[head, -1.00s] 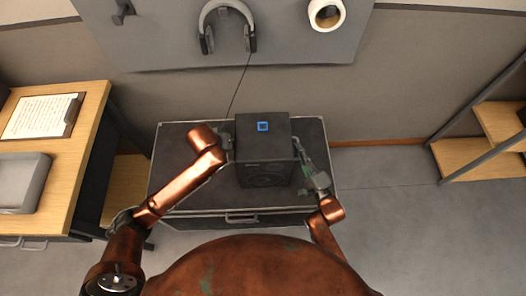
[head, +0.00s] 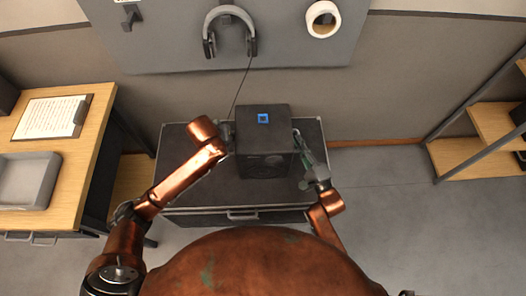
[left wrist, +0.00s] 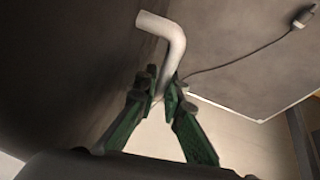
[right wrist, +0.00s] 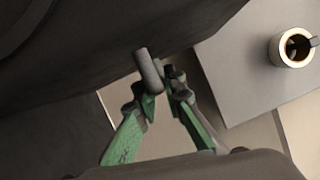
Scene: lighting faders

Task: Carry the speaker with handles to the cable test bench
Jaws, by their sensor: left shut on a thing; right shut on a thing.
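The speaker (head: 263,145), a black box with a blue square on top, is over the dark flight case (head: 190,190) in the middle of the head view. I cannot tell whether it touches the lid. My left gripper (head: 229,133) is shut on its left handle, a pale bent bar in the left wrist view (left wrist: 172,50). My right gripper (head: 298,138) is at the speaker's right side, shut on the other handle, a grey bar in the right wrist view (right wrist: 147,68). No surface is clearly marked as the cable test bench.
A wooden desk (head: 85,150) at the left holds a grey tray (head: 28,180) and a paper sheet (head: 52,118). Headphones (head: 229,35) and a tape roll (head: 322,18) are on the wall panel. Wooden shelves (head: 470,158) stand at the right. The floor at right is clear.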

